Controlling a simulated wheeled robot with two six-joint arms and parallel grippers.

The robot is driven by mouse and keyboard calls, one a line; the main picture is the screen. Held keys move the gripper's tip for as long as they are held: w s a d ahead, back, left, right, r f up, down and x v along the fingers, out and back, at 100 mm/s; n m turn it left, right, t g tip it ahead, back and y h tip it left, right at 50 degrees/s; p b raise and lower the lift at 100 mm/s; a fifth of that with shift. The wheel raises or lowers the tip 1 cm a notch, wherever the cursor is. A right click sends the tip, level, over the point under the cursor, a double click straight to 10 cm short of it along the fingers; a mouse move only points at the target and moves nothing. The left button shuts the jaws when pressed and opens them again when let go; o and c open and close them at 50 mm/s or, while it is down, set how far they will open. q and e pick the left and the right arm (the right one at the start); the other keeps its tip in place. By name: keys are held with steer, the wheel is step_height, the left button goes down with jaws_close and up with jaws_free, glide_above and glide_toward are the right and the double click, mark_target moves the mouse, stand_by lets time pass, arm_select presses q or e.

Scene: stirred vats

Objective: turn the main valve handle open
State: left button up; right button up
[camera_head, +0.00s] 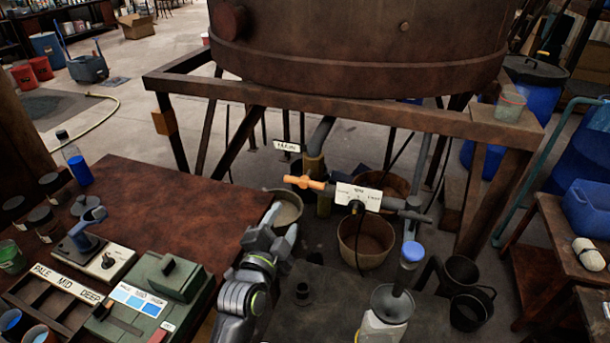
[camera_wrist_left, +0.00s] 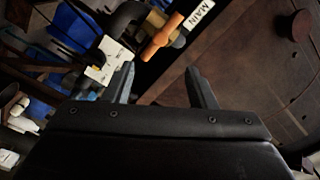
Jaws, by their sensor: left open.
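The orange valve handle (camera_head: 303,183) sits on the pipework below the big rusty vat, near a small tag (camera_head: 287,146). In the left wrist view the orange handle (camera_wrist_left: 162,37) lies just beyond the fingertips, beside the tag reading MAIN (camera_wrist_left: 200,13). A white lettered plate (camera_head: 358,196) is mounted to the right of the handle. My left gripper (camera_head: 281,222) is open and empty, a little below and left of the handle in the head view. In the left wrist view its two fingers (camera_wrist_left: 160,70) are spread apart, with the handle not between them. My right gripper is not in view.
The rusty vat (camera_head: 360,50) and its frame beam (camera_head: 330,110) overhang the valve. Buckets (camera_head: 365,255) stand below the pipes. A brown table (camera_head: 170,200) with a green box (camera_head: 150,300) is at left.

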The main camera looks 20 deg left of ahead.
arm_select(q)
glide_toward(303, 185)
steer(key=w+p, duration=0.1)
steer(key=w, duration=0.6)
steer(key=shift+d+r, duration=0.1)
steer(key=w, duration=0.3)
steer(key=shift+w, duration=0.95)
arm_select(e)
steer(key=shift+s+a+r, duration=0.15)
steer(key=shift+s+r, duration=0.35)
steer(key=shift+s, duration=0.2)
